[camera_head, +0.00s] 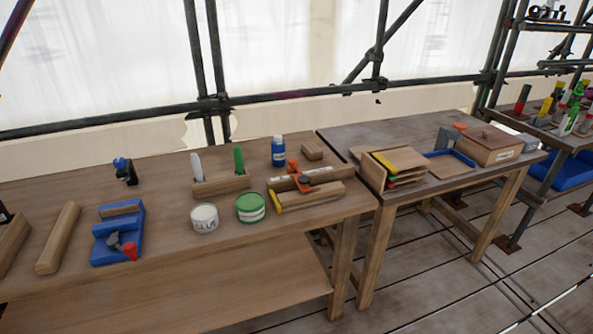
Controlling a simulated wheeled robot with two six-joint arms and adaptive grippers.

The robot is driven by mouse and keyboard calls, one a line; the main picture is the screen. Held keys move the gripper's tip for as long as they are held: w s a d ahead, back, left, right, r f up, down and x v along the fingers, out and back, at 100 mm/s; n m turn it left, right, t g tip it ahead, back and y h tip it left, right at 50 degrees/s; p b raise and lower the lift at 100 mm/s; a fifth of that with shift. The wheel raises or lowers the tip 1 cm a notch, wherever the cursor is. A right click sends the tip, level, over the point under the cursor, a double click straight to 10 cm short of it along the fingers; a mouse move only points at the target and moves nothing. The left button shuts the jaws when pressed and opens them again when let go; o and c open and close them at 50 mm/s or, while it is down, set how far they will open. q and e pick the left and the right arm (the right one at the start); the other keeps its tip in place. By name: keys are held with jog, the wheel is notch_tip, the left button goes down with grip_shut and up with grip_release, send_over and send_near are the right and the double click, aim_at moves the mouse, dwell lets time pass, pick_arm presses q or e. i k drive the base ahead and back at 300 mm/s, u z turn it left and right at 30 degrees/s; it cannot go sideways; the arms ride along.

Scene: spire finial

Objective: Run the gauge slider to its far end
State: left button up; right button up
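I cannot tell for certain which thing is the gauge slider. On the right part of the near workbench (170,257) lies a set of wooden bars (312,193) with an orange and dark fitting (304,182) on it, which may be the gauge and its slider. A yellow piece (277,202) sits at the left end of the front bar. A blue fixture (107,228) with a red knob (130,250) stands on the left part of the bench. Neither of my grippers is in view.
A wooden holder (221,185), a white tin (204,218), a green tin (250,208) and a blue bottle (278,151) stand near the bars. A loose wooden bar (58,238) lies at left. A second table (345,137) holds a wooden box (487,147). Scaffold poles stand behind.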

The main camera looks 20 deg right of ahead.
aim_at(292, 162)
jog(key=k, duration=0.5)
jog(key=z, duration=1.15)
jog(key=i, duration=1)
jog(key=u, duration=1.5)
